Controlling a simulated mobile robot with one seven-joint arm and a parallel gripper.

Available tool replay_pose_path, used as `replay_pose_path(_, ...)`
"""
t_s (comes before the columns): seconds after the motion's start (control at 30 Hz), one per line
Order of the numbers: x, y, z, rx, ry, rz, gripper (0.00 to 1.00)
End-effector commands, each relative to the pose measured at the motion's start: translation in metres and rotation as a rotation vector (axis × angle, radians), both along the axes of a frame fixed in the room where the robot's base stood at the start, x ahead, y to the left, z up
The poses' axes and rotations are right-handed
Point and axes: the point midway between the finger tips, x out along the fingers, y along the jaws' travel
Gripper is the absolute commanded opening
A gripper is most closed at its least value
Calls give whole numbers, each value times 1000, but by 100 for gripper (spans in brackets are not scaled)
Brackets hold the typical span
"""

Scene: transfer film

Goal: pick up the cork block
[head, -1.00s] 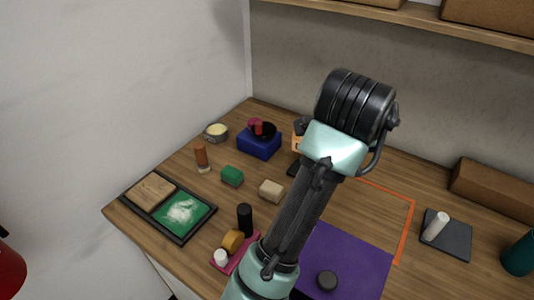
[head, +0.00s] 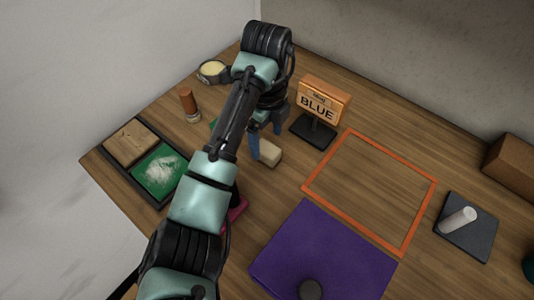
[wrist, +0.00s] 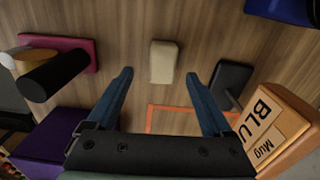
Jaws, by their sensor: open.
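The cork block (head: 268,152), a small pale beige block, lies on the wooden table. In the wrist view the block (wrist: 163,62) is in the upper middle, in line with the gap between my fingers and mostly beyond their tips. My gripper (head: 266,138) has two blue fingers, spread open and empty, close to the block in the head view. The left finger overlaps the block's left end there. In the wrist view my gripper (wrist: 158,76) shows bare table between its fingers. I cannot tell its height above the table.
A "BLUE" mug sign (head: 322,103) on a black stand (wrist: 231,85) is right of the block. A magenta pad (wrist: 82,50) with a black cylinder (wrist: 55,75) is left in the wrist view. An empty orange outline (head: 420,214) and a purple mat (head: 345,250) lie nearer right.

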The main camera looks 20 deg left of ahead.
Motion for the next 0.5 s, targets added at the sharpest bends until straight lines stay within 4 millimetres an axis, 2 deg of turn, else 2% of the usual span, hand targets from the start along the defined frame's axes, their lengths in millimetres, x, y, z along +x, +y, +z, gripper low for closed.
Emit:
replay_pose_path(0.23,0,0,-17,1,2,2,85)
replay_pose_path(0.5,2,0,-55,0,1,2,85)
